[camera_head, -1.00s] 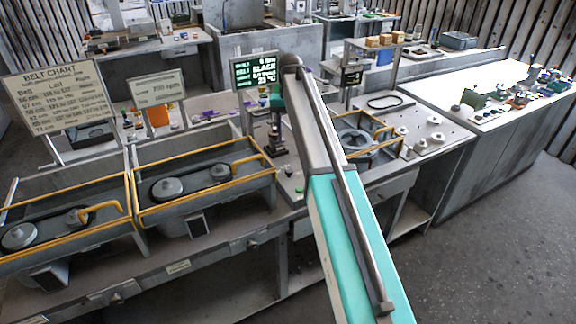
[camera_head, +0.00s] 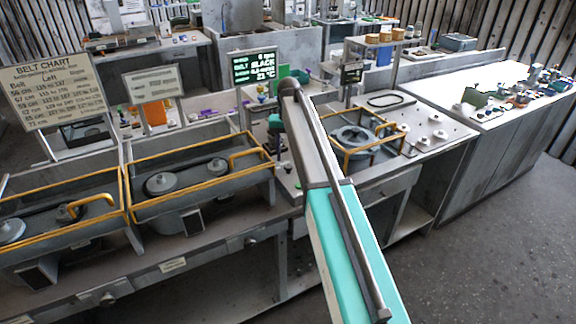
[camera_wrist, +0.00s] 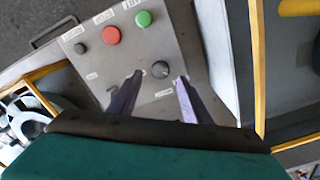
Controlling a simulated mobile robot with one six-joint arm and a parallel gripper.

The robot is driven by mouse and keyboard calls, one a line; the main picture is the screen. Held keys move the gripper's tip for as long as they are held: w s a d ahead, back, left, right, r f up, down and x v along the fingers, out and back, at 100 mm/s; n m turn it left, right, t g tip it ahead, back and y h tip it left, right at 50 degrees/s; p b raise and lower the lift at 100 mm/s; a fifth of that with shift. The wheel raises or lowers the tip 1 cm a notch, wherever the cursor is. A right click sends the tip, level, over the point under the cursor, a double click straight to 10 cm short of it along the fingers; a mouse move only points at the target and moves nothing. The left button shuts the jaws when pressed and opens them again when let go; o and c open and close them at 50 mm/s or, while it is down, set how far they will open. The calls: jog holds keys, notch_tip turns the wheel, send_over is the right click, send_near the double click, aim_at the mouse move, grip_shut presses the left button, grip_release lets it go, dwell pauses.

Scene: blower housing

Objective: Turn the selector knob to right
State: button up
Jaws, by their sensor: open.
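The grey control panel (camera_wrist: 130,52) fills the middle of the wrist view. It carries a red button (camera_wrist: 111,35), a green button (camera_wrist: 143,19), a small black button (camera_wrist: 79,48) and a round dark knob (camera_wrist: 160,69), which looks like the selector. My gripper (camera_wrist: 159,78) is open, with its two dark fingers pointing at the panel. The knob shows between and just beyond the fingertips; I cannot tell whether they touch it. The knob's pointer direction is too small to read. In the head view the knob cannot be made out, near or behind my arm.
Yellow rails (camera_wrist: 259,70) run beside the panel in the wrist view. In the head view, yellow-railed belt housings (camera_head: 200,163) stand left of my arm and another railed housing (camera_head: 372,152) right of it. A lit screen (camera_head: 254,67) stands behind. Grey floor (camera_head: 480,250) lies open at right.

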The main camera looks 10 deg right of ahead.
aim_at(289, 165)
jog(key=shift+f+b, duration=0.7)
jog(key=shift+f, duration=1)
jog(key=shift+c, duration=0.4)
jog(key=c, duration=1)
jog(key=shift+o, duration=0.2)
jog(key=shift+m, duration=0.4)
jog(key=m, duration=0.4)
jog(key=shift+d+m, duration=0.1)
jog(key=shift+m, duration=0.3)
jog(key=m, duration=0.6)
jog(key=shift+s, duration=0.1)
